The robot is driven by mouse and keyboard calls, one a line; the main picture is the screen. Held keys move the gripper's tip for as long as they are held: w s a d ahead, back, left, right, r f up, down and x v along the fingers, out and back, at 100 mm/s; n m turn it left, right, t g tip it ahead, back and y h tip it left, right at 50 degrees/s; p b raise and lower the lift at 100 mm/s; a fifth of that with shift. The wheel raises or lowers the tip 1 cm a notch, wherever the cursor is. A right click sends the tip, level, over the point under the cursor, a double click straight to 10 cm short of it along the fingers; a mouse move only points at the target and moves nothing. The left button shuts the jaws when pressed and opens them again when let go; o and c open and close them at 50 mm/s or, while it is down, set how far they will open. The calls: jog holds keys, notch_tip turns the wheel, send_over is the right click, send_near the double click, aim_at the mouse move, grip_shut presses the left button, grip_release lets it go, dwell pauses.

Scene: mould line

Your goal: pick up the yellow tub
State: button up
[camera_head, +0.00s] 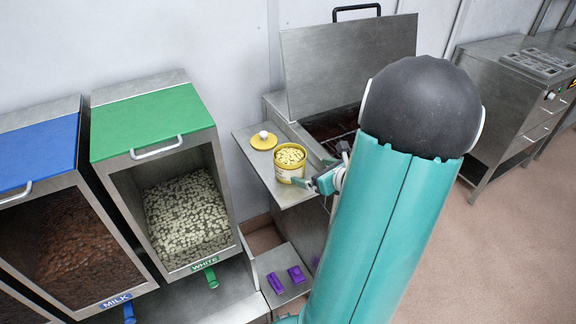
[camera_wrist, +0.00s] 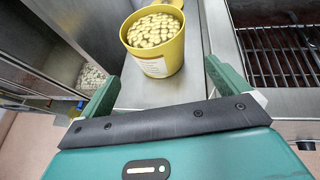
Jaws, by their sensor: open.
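The yellow tub (camera_head: 289,165) stands upright on a steel side shelf (camera_head: 296,196), full of pale round pieces. Its yellow lid (camera_head: 264,140) with a white knob lies beside it on the shelf. My gripper (camera_head: 312,183) is at the tub's right side in the head view, partly hidden by my teal arm. In the wrist view the tub (camera_wrist: 155,62) stands just beyond the two green fingers of my gripper (camera_wrist: 158,85), which are spread apart with nothing between them. A white label shows on the tub's near side.
A steel unit with a raised lid (camera_head: 345,60) and a wire rack (camera_wrist: 280,55) adjoins the shelf. Bins with a green lid (camera_head: 150,120) and a blue lid (camera_head: 38,150) stand at left. Purple items (camera_head: 297,274) lie on a lower ledge. Open floor (camera_head: 500,240) is at right.

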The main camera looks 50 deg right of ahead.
aim_at(293, 166)
jog(key=x, duration=1)
jog(key=shift+a+f, duration=0.1)
jog(key=shift+a, duration=0.05)
jog(key=shift+c, duration=0.2)
jog(key=shift+w, duration=0.1)
jog(key=c, duration=1.1)
